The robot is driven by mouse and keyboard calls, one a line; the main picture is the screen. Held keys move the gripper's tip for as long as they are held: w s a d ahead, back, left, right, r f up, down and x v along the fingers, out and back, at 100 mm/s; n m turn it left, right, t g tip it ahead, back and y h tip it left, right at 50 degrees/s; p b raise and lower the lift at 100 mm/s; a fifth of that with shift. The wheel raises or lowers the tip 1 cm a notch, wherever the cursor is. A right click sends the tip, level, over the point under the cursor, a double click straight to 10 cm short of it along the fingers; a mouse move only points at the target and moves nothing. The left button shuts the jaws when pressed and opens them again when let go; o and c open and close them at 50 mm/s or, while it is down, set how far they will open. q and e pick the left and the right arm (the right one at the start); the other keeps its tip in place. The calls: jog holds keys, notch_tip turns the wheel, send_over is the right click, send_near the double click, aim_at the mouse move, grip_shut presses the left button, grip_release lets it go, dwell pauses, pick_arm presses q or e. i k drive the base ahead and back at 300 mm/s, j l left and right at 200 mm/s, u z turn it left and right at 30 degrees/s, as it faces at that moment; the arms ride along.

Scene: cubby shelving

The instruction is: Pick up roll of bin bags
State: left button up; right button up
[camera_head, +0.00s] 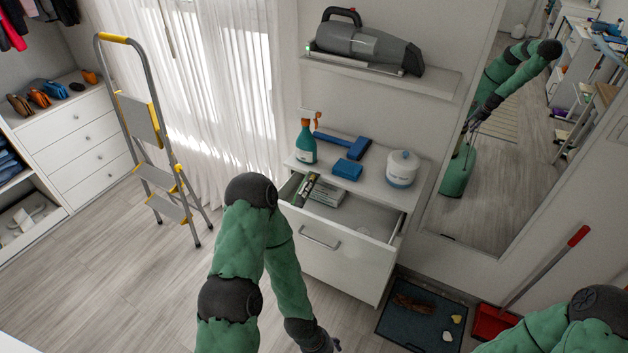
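I cannot surely pick out a roll of bin bags. An open drawer (320,238) in the white cabinet holds a slim dark item with a pale label (305,190) at its left and a grey box-like item (327,193) beside it. Part of the drawer's inside is in shadow. My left gripper (324,344) is low at the bottom edge, in front of the cabinet and below the drawer; it is partly cut off and its fingers are unclear. My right arm enters at the lower right, and its gripper is out of frame.
On the cabinet top stand a spray bottle (306,143), a blue brush-like tool (345,144), a blue block (347,170) and a white canister (402,168). A handheld vacuum (368,47) lies on the shelf above. A stepladder (150,135), mat (420,317) and red dustpan (492,322) flank the cabinet.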

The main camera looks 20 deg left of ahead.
aim_at(304, 191)
jog(key=i+j, duration=0.15)
jog(key=j, duration=0.25)
jog(key=i+j+z, duration=0.1)
jog(key=j, duration=0.35)
jog(key=i+j, duration=0.15)
jog(key=j, duration=0.25)
jog(key=i+j, duration=0.1)
jog(key=j, duration=0.35)
jog(key=i+j+z, duration=0.1)
jog(key=j, duration=0.35)
